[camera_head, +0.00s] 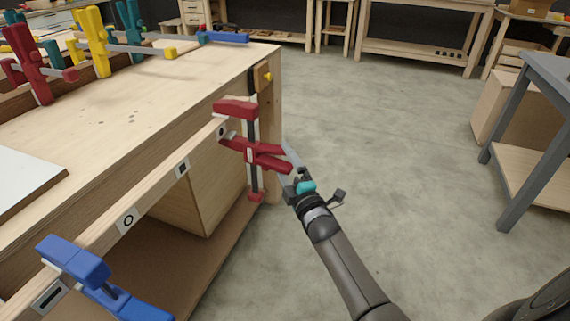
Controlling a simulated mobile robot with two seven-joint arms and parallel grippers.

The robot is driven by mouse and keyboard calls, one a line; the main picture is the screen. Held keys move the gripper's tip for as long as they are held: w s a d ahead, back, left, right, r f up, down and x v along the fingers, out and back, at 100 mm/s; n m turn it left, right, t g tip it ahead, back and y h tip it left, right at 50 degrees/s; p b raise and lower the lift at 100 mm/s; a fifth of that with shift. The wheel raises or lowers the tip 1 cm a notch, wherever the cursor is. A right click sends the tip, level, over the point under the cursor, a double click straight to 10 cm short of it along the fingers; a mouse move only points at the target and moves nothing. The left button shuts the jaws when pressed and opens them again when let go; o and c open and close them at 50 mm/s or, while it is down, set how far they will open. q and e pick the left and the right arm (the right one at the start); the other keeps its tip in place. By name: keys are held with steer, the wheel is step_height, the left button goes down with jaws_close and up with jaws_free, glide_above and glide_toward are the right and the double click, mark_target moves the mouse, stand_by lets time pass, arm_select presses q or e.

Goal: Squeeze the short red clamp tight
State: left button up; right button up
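A red clamp (238,109) hangs upright at the near corner of the wooden workbench, with its upper jaw at the bench edge. Its dark bar runs down past two red handle levers (262,153) that point right, slightly apart. A small red end piece sits at the bottom of the bar. My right gripper (291,168) is at the outer ends of these levers, with a grey finger beside their tips. Its other finger is not clear, and I cannot tell whether it grips the levers. My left gripper is not in view.
A blue clamp (75,262) sits on the workbench (150,105) edge at the lower left. Red, yellow and teal clamps (95,42) stand at the back left. The concrete floor (405,130) is clear right of the bench. A grey table (545,75) stands at the right.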

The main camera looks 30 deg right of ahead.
steer(key=shift+w+a+r, duration=0.1)
steer(key=shift+w+r, duration=0.05)
stand_by(0.4)
steer(key=shift+w+a+b, duration=0.25)
steer(key=shift+w+b, duration=0.5)
steer(key=shift+w, duration=0.2)
jaws_close()
stand_by(0.4)
steer(key=shift+s, duration=0.2)
stand_by(0.3)
steer(key=shift+s+d+h+p, duration=0.15)
steer(key=shift+s+h+p, duration=0.05)
steer(key=shift+s+p, duration=0.2)
steer(key=shift+s+d+h+p, duration=0.15)
steer(key=shift+s+h+p, duration=0.1)
steer(key=shift+s, duration=0.25)
steer(key=shift+f, duration=0.2)
